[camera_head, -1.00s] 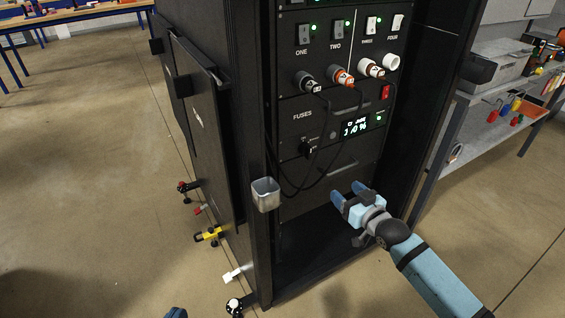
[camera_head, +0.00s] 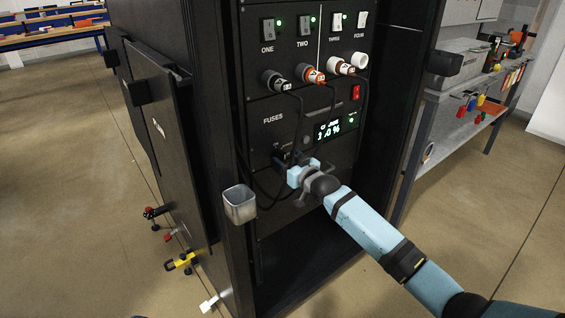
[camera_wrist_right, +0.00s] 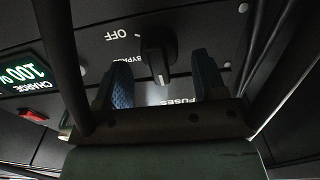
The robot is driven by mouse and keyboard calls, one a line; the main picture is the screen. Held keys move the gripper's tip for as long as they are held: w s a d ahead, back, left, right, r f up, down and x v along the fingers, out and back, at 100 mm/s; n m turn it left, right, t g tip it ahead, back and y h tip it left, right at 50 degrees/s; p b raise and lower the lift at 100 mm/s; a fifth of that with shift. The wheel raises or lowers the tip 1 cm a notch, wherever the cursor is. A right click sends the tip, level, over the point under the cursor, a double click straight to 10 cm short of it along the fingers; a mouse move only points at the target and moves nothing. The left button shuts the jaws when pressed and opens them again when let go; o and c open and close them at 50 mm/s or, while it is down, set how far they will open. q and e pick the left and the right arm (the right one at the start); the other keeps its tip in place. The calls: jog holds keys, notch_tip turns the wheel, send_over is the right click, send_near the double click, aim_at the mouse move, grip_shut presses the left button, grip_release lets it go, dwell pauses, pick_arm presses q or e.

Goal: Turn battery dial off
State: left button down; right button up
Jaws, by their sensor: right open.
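The battery dial (camera_wrist_right: 158,55) is a dark knob on the rack's lower panel, with the labels OFF, BYPASS and FUSES around it in the right wrist view. My right gripper (camera_wrist_right: 163,85) is open, with its blue fingers on either side of the knob's lower part. Whether the fingers touch the knob cannot be told. In the head view my right gripper (camera_head: 289,163) is up against the panel and hides the dial. My left gripper is not in view.
The black rack (camera_head: 195,100) holds switches, plugs with hanging cables and a lit charge display (camera_head: 330,129). A grey metal cup (camera_head: 240,203) hangs on the rack's front edge. A workbench (camera_head: 455,118) stands at the right.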

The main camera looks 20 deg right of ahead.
jog(key=shift+x, duration=0.95)
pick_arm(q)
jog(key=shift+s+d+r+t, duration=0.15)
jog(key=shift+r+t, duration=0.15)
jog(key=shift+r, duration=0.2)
pick_arm(e)
jog(key=shift+c, duration=0.2)
jog(key=c, duration=0.8)
jog(key=shift+c, duration=0.2)
